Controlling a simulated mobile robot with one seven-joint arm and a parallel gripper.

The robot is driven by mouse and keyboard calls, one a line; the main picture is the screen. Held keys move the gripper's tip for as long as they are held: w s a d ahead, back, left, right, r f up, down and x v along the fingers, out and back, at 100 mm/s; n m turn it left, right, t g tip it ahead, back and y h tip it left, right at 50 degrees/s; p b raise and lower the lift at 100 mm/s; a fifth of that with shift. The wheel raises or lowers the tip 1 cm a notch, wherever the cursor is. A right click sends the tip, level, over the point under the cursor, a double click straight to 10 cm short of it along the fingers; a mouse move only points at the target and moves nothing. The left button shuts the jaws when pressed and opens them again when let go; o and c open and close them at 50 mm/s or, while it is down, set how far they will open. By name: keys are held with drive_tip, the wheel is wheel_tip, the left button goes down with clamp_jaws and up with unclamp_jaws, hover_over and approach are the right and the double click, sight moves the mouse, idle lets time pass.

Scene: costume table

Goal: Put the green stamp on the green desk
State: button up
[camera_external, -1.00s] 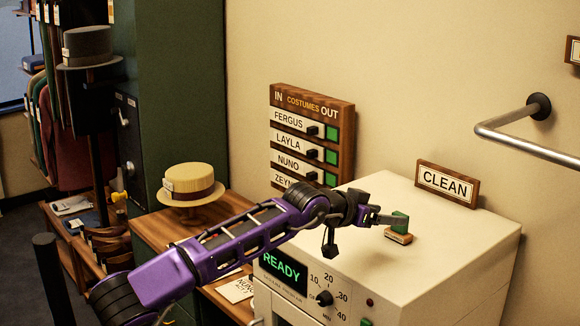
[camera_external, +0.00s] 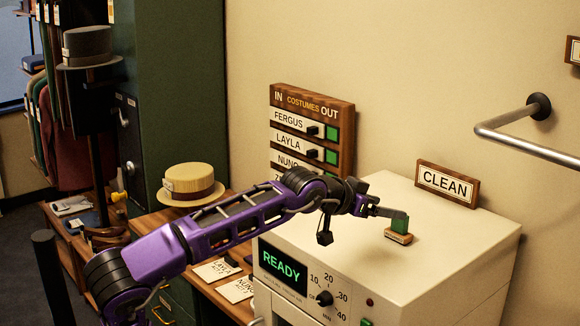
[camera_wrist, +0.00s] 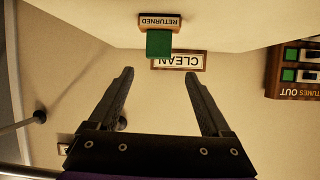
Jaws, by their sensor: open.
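The green stamp (camera_external: 400,223) has a green block handle on a wooden base and stands upright on top of the white machine. In the wrist view, which is upside down, the stamp (camera_wrist: 159,43) shows its base lettered RETURNED, beyond and between my fingertips. My gripper (camera_external: 388,213) is open and empty, level with the stamp's handle and very close to it. My gripper (camera_wrist: 158,72) shows both fingers apart in the wrist view. The green desk (camera_external: 178,297), with a wooden top and green front, is at lower left, partly behind my arm.
The white machine (camera_external: 460,232) has a READY display and a dial. A CLEAN sign (camera_external: 447,184) stands at its back edge. A straw hat (camera_external: 190,185) and several cards (camera_external: 216,269) are on the desk. A metal rail (camera_external: 520,140) sticks out at right.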

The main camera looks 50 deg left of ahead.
drive_tip(key=w+a+r+m+h+p, duration=0.35)
drive_tip(key=w+a+r+m, duration=0.25)
drive_tip(key=w+a+r, duration=0.4)
drive_tip(key=m+g+y+p, duration=0.3)
drive_tip(key=m+g+p, duration=0.1)
drive_tip(key=m, duration=2.1)
approach(406, 223)
drive_tip(key=w, duration=0.1)
drive_tip(key=w+a+f, duration=0.1)
drive_tip(key=w, duration=0.1)
drive_tip(key=w+a+f, duration=0.1)
drive_tip(key=w, duration=0.1)
drive_tip(key=shift+f, duration=0.2)
drive_tip(key=m, duration=0.2)
drive_tip(key=f+m+y, duration=0.1)
drive_tip(key=shift+s+d+m, duration=0.35)
drive_tip(key=shift+d+m, duration=0.05)
drive_tip(key=x, duration=0.7)
drive_tip(key=shift+w+f, duration=0.15)
clamp_jaws()
